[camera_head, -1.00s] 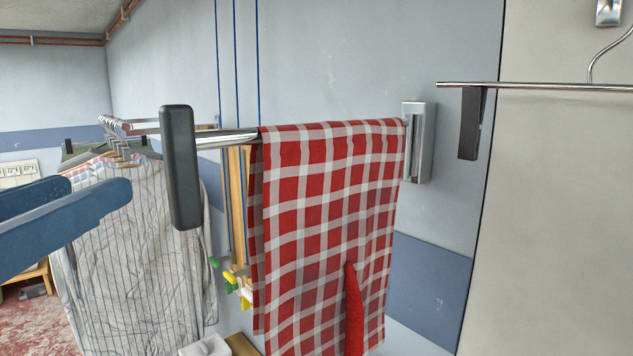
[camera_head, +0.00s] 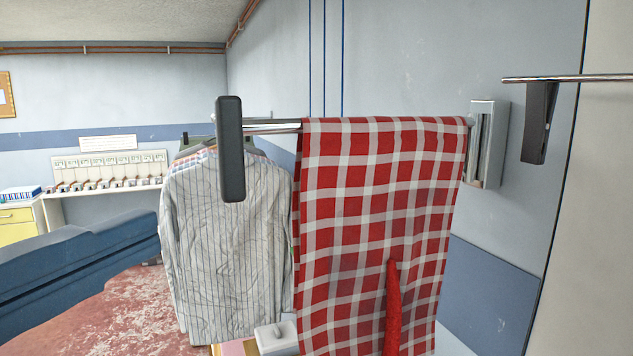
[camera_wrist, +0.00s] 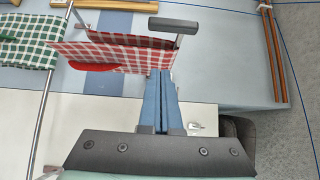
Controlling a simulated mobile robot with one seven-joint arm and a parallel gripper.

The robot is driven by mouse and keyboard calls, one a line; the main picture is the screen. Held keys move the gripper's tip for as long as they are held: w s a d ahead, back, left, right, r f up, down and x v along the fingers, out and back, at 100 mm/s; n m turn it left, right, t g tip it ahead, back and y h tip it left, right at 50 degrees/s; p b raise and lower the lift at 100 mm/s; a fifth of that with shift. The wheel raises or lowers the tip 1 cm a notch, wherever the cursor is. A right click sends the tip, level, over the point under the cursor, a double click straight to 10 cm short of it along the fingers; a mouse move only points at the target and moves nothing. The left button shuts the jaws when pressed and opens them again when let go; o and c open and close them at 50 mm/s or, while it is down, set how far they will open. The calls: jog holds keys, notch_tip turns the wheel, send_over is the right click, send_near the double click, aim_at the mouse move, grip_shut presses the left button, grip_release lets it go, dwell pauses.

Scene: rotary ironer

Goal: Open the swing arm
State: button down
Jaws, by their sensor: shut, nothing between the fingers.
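The swing arm is a chrome rail (camera_head: 272,127) reaching out from a metal wall bracket (camera_head: 487,143), with an upright black handle (camera_head: 230,148) on its free end. A red and white checked cloth (camera_head: 375,200) hangs over it and hides most of the rail. The handle also shows in the wrist view (camera_wrist: 187,26). My gripper (camera_head: 152,228) shows as blue fingers at the lower left in the head view, left of and below the handle. In the wrist view my gripper (camera_wrist: 163,74) is shut and empty, its tips near the cloth's handle end, apart from the handle.
A striped shirt (camera_head: 228,245) hangs behind the rail's free end. Another thin rail (camera_head: 570,78) with a black clip (camera_head: 538,122) is at the right. In the wrist view a green checked cloth (camera_wrist: 25,50) hangs at the left.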

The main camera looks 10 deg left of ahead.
aim_at(224, 198)
jog(key=w+p, duration=0.1)
jog(key=w, duration=1.1)
jog(key=shift+a+p, duration=0.35)
jog(key=shift+p, duration=0.05)
